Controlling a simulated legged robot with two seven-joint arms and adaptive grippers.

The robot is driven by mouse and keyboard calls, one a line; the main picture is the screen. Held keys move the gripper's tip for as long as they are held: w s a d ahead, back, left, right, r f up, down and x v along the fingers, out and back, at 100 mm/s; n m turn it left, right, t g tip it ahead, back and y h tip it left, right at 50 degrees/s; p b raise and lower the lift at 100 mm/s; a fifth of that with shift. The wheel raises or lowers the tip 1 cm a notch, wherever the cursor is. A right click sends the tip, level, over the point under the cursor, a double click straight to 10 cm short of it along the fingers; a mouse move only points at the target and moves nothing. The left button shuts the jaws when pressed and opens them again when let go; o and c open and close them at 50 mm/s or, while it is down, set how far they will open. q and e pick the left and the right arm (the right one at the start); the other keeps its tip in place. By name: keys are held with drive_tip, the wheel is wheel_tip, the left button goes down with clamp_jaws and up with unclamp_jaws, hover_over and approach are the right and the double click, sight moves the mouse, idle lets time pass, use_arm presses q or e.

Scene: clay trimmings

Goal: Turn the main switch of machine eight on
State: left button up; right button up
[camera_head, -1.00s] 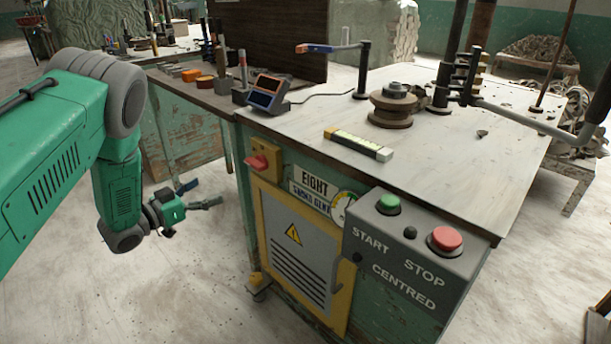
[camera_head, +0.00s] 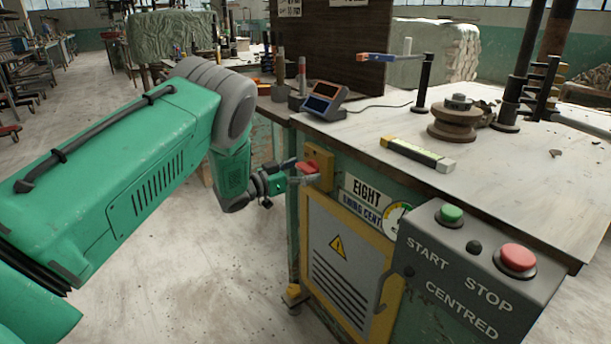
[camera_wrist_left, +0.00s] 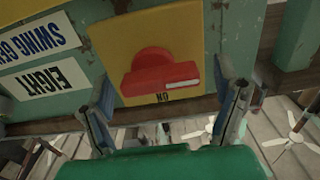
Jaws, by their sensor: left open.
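Machine eight's main switch is a red rotary knob (camera_head: 306,168) on a yellow plate (camera_head: 324,160) at the front left corner of the green cabinet, beside the "EIGHT" label (camera_head: 367,187). In the left wrist view the knob (camera_wrist_left: 160,73) shows close up, its handle lying sideways with a white mark at its right end. An upside-down "ON" sits just below the handle there. My left gripper (camera_head: 292,173) is open at the knob, its fingers (camera_wrist_left: 165,110) on either side of the handle with gaps visible. Contact is not visible. My right gripper is out of view.
A grey box with a green START button (camera_head: 451,214) and red STOP button (camera_head: 518,258) sits to the right. A small display (camera_head: 325,101), a level (camera_head: 417,154) and a turned spool (camera_head: 455,120) stand on the top. Open floor lies left.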

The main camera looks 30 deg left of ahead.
use_arm(q)
drive_tip(key=shift+w, duration=0.2)
drive_tip(key=c, duration=1.2)
drive_tip(key=shift+o, duration=0.2)
